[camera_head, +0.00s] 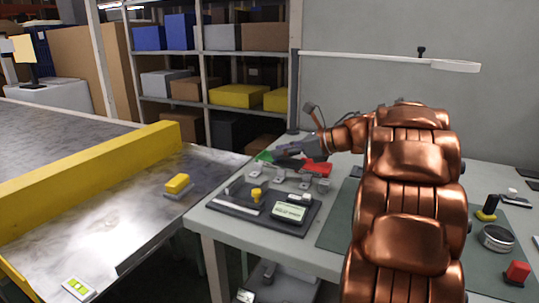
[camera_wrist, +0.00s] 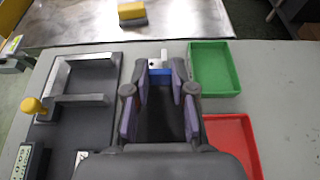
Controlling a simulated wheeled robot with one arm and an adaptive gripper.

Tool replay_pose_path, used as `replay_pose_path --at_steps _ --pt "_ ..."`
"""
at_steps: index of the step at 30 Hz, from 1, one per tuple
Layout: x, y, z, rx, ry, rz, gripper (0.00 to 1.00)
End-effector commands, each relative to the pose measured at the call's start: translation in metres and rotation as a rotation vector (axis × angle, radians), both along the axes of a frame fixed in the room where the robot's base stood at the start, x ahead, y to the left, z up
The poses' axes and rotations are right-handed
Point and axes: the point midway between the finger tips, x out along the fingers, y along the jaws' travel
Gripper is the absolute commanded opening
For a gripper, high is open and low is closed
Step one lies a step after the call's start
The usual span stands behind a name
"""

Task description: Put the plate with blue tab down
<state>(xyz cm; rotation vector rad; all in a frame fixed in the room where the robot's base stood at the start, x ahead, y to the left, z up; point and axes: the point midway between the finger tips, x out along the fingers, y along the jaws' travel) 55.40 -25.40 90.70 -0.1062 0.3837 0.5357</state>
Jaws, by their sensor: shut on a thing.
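My gripper (camera_wrist: 162,84) is shut on the plate with blue tab (camera_wrist: 159,73). Only a small part of the plate shows between the fingertips: a blue patch and a light grey end; the rest is hidden. In the wrist view the gripper is over the grey table, between a dark fixture base on the left and green and red trays on the right. In the head view my gripper (camera_head: 288,151) is near the table's far left part; the held plate cannot be made out there. Whether the plate touches the table cannot be told.
The dark fixture base (camera_wrist: 103,134) carries a metal U-shaped frame (camera_wrist: 72,100) and a yellow knob (camera_wrist: 33,106). The green tray (camera_wrist: 236,70) and red tray (camera_wrist: 252,145) stand close on the right. A yellow-topped plate (camera_head: 178,184) lies on the metal conveyor (camera_head: 135,215).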

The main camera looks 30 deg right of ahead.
Motion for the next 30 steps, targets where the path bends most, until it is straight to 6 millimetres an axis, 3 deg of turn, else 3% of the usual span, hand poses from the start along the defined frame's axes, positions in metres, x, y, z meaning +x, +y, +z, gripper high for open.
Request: replay_pose_path --at_steps 18,30 --pt "0.094 -0.022 -0.009 0.0 -0.001 0.002 0.0" --pt "0.113 -0.027 -0.01 -0.001 -0.002 0.001 0.0"
